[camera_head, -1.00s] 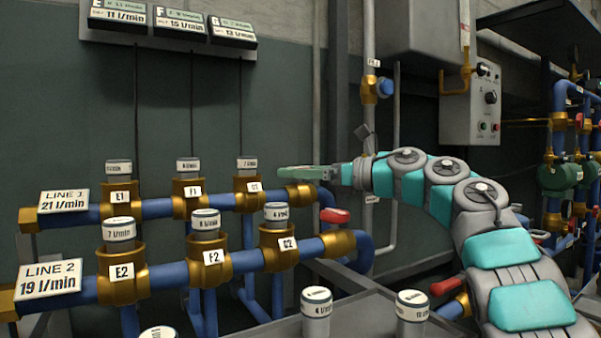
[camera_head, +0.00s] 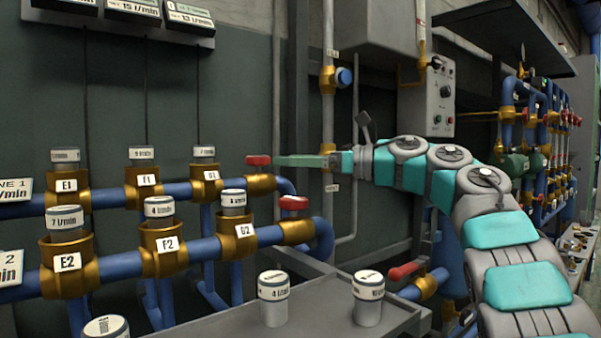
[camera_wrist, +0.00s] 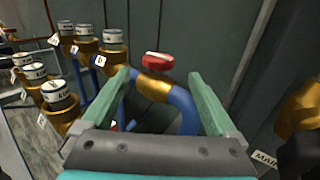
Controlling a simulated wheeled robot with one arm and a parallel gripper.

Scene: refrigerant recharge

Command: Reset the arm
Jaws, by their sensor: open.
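My gripper (camera_head: 305,161) is at the end of my grey and teal arm, raised in the air and pointing left. In the wrist view its two green fingers (camera_wrist: 165,100) are spread wide with nothing held between them. A red valve handle (camera_wrist: 158,60) shows beyond the fingertips, with a brass fitting and a blue pipe bend below it. In the head view that red handle (camera_head: 258,160) sits at the right end of the upper pipe, just left of the fingers. I cannot tell whether they touch; the wrist view suggests a gap.
Two blue pipe lines carry brass sockets with labelled grey cylinders (camera_head: 157,207). A second red handle (camera_head: 293,203) sits on the lower line. A grey tray (camera_head: 330,296) in front holds more cylinders. A vertical pipe with a blue knob (camera_head: 343,77) stands behind my gripper.

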